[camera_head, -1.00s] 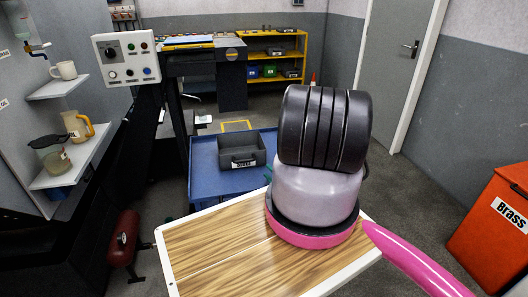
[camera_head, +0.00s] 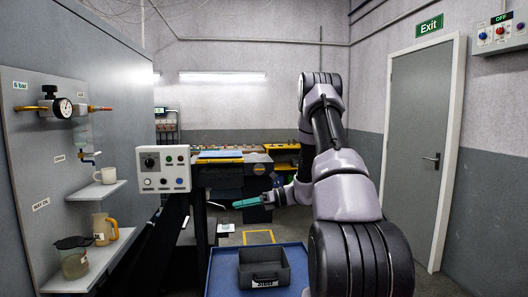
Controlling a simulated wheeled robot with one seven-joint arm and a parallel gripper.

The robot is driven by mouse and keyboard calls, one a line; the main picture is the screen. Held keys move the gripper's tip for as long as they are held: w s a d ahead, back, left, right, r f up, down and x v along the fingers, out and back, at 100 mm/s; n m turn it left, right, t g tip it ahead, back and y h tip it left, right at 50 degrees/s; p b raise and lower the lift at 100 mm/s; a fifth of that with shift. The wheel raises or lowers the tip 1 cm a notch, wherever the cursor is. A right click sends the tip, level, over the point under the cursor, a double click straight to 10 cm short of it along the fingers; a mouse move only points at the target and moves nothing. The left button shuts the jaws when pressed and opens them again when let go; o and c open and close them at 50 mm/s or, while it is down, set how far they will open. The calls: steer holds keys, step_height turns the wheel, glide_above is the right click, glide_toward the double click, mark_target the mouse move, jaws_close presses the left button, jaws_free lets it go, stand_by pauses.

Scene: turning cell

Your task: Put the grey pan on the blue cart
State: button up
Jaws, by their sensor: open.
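The grey pan (camera_head: 272,284) is an open dark grey box with a white label on its front. It stands level on the blue cart (camera_head: 219,276), inside the cart's top, at the bottom of the view. The cart's lower part is cut off by the frame edge. My gripper (camera_head: 243,203) has teal fingers and is seen from the side, above and beyond the pan and clear of it. It is open, and nothing shows between its fingers. My arm covers the right part of the cart.
A white control box (camera_head: 163,169) on a dark machine stands left of the cart. Shelves at far left hold a mug (camera_head: 106,175) and jugs (camera_head: 104,228). A yellow rack (camera_head: 284,158) is at the back. A grey door (camera_head: 418,150) is at right.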

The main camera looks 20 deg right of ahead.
steer(key=s+a+r+n+g+h, duration=0.2)
steer(key=s+a+r+n+h, duration=0.15)
steer(key=s+r+n, duration=0.4)
steer(key=s+a+r+n+g+h, duration=0.2)
steer(key=s+a+r+n+h, duration=0.15)
steer(key=s+r+n, duration=0.35)
steer(key=s+d+r+n+t+h, duration=0.1)
steer(key=s+r+n+t+h, duration=0.2)
steer(key=s, duration=0.5)
steer(key=s+d+r+n+t+h, duration=0.1)
steer(key=s+r+n+t+h, duration=0.2)
steer(key=s+r+n, duration=0.3)
steer(key=shift+s+d+r, duration=0.3)
steer(key=shift+s+r, duration=0.2)
steer(key=shift+s, duration=0.4)
